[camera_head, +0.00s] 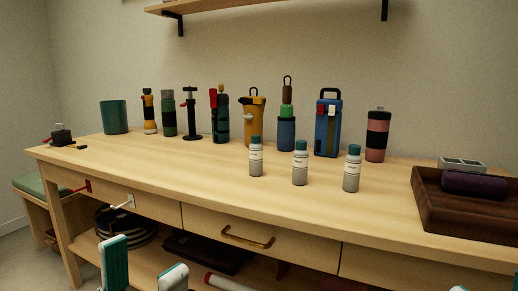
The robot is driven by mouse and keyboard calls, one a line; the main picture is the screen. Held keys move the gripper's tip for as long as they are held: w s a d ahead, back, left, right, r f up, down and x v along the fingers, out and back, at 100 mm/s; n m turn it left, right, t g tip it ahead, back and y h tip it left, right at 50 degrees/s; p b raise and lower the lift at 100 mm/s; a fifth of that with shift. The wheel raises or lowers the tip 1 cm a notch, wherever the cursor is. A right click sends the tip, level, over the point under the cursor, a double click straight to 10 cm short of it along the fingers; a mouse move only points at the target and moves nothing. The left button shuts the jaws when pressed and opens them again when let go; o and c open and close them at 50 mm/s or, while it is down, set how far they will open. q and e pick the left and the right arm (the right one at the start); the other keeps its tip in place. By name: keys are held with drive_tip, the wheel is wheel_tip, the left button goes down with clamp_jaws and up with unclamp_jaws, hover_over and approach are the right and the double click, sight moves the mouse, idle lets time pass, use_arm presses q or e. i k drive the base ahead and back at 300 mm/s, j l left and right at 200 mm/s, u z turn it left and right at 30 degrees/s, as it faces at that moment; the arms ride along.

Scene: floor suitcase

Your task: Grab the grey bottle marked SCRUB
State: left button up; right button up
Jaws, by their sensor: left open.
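Three similar small grey bottles with white labels and teal caps stand upright on the wooden workbench: a left one (256,161), a middle one (300,167) and a right one (352,173). Their label print is too small to read, so I cannot tell which is marked SCRUB. My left gripper (144,256) is at the bottom left, in front of the bench and well apart from the bottles. Its two white and teal fingers are spread and nothing shows between them. Only slivers of what seems to be my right gripper (460,288) show at the bottom right edge.
The workbench (200,178) has a row of flasks and tools along its back, including a blue container (322,125) and a pink and black bottle (376,140). A dark wooden tray (430,205) stands at the right. The bench top before the bottles is clear.

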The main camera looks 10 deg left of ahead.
sight(256, 147)
drive_tip(key=l+u, duration=0.1)
drive_tip(key=l, duration=0.4)
drive_tip(key=k+l, duration=0.15)
drive_tip(key=l, duration=0.35)
drive_tip(key=k+l+u, duration=0.15)
drive_tip(key=l, duration=0.35)
drive_tip(key=i, duration=0.05)
